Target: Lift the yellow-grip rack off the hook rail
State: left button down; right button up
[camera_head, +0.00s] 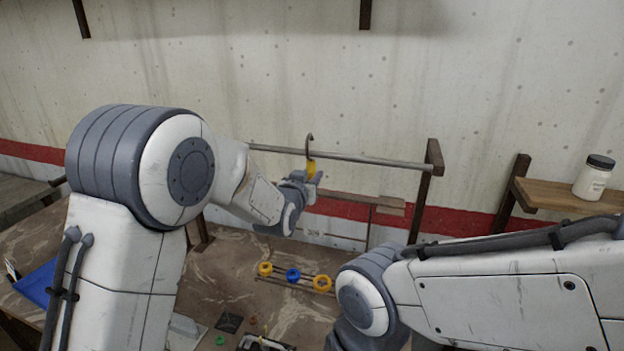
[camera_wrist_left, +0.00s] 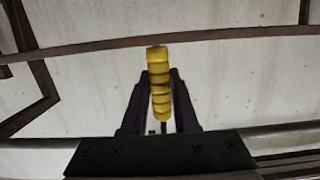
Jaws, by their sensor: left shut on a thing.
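The yellow grip (camera_head: 311,168) of the rack shows at the rail, with a dark hook (camera_head: 309,142) curving up above it. My left gripper (camera_head: 305,179) is shut on the yellow grip, which also stands between the two dark fingers in the left wrist view (camera_wrist_left: 159,75). The hook rail (camera_head: 370,159) is a thin grey bar that passes behind the grip and hook. I cannot tell whether the hook touches it. The rack's lower part is hidden or hard to make out. My right arm comes in from the right, but its gripper does not show.
A brown post (camera_head: 424,190) holds the rail's right end. On the table below lies a holder with yellow and blue rings (camera_head: 292,275). A blue item (camera_head: 38,284) lies at the left. A white jar with a dark lid (camera_head: 594,178) stands on the wooden shelf (camera_head: 555,196) at the right.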

pick_arm(q)
jog(key=shift+r, duration=0.3)
jog(key=shift+f+b+v, duration=0.15)
jog(key=shift+b+v, duration=0.25)
jog(key=shift+v, duration=0.35)
jog(key=shift+f+b+v, duration=0.15)
jog(key=shift+b+v, duration=0.25)
jog(key=shift+v, duration=0.35)
jog(key=shift+f+b+v, duration=0.2)
jog(key=shift+b+v, duration=0.3)
jog(key=shift+v, duration=1)
jog(key=shift+f+b+v, duration=0.2)
jog(key=shift+b+v, duration=0.25)
jog(key=shift+v, duration=1)
